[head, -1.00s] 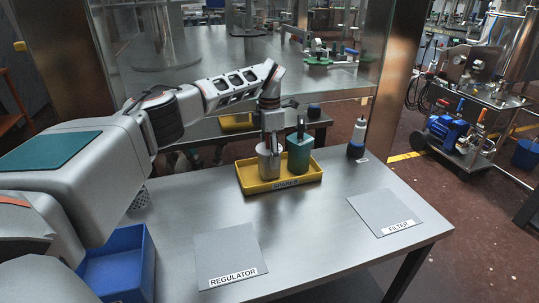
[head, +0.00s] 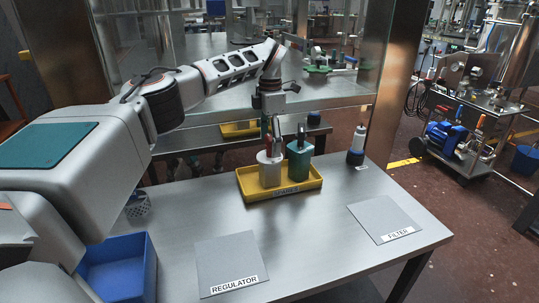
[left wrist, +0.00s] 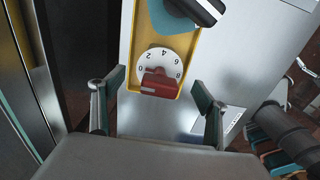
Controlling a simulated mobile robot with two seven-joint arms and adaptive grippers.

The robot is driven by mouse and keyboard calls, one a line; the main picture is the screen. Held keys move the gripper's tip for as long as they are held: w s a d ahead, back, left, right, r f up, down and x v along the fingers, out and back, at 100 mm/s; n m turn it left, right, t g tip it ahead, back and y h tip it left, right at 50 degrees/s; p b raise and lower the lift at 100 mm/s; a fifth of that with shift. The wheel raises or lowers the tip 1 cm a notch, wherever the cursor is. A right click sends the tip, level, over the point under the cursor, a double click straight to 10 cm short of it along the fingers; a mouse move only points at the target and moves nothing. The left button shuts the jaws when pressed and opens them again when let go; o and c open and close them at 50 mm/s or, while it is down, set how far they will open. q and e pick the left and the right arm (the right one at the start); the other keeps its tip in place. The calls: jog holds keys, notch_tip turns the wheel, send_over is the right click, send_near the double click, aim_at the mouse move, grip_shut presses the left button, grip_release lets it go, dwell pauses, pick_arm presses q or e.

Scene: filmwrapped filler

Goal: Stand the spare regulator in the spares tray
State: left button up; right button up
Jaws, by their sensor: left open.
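The spare regulator (head: 270,172), a pale grey body with a red knob, stands upright in the left part of the yellow spares tray (head: 283,194). In the left wrist view its white numbered dial (left wrist: 170,62) and red knob (left wrist: 158,83) face my camera, inside the tray's edge (left wrist: 133,55). My left gripper (head: 271,133) is open just above the regulator. In the left wrist view its fingers (left wrist: 157,105) stand apart, either side of the knob with gaps. My right gripper is not in view.
A green block-shaped unit (head: 299,161) with a dark handle stands beside the regulator in the tray. The grey REGULATOR mat (head: 230,258) and FILTER mat (head: 384,217) are bare. A blue bin (head: 122,268) sits front left.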

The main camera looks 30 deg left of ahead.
pick_arm(q)
notch_tip(320, 180, up, 3)
jog(key=shift+r, duration=0.65)
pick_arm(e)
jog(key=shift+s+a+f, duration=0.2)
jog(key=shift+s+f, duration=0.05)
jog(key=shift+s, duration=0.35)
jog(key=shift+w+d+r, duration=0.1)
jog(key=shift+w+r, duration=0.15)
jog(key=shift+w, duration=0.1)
